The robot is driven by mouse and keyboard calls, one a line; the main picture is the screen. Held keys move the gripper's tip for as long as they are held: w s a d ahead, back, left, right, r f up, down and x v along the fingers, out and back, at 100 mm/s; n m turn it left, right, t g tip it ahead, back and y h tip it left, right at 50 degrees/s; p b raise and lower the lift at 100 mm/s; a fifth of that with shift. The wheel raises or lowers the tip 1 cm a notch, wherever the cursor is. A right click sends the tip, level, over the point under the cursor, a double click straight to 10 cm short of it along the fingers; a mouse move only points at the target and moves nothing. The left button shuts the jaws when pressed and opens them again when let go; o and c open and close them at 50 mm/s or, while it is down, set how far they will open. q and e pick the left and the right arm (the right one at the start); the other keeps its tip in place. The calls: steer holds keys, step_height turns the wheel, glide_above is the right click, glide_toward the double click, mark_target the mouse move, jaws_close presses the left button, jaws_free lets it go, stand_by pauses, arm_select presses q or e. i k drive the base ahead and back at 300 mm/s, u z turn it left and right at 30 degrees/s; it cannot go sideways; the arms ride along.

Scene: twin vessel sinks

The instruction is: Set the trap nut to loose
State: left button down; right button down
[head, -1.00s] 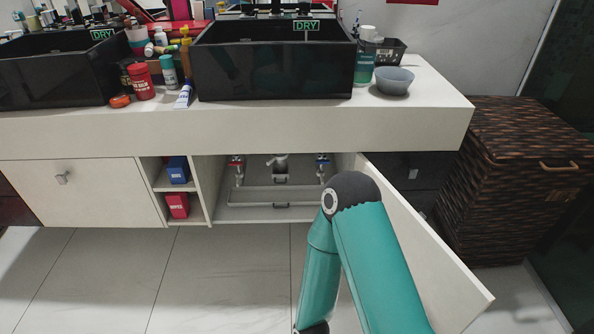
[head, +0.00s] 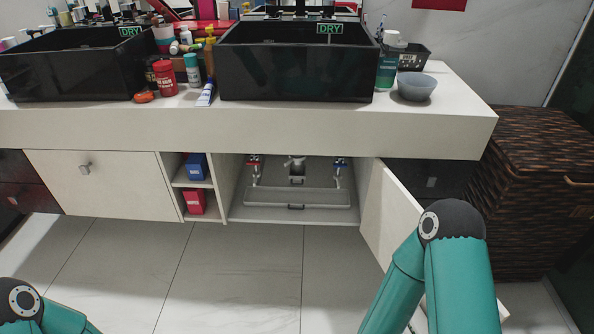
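The open cabinet under the right sink shows pale plumbing (head: 296,166) in the middle, hanging beneath the sink. The trap nut is too small to tell apart there, and its setting cannot be read. A valve with a red handle (head: 254,162) is left of the plumbing and one with a blue handle (head: 340,163) is right of it. My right arm is bent at the lower right, in front of the open door; its gripper is out of view. Only a piece of my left arm shows at the lower left; its gripper is out of view.
The cabinet door (head: 389,216) stands open on the right, partly behind my arm. A grey tray (head: 297,198) lies on the cabinet floor. Shelves with a blue box (head: 196,166) and a red box (head: 194,202) are on the left. The tiled floor (head: 245,270) in front is clear.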

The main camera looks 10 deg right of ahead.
mark_target(288, 162)
steer(key=u, duration=0.05)
steer(key=i, duration=1)
steer(key=z, duration=0.05)
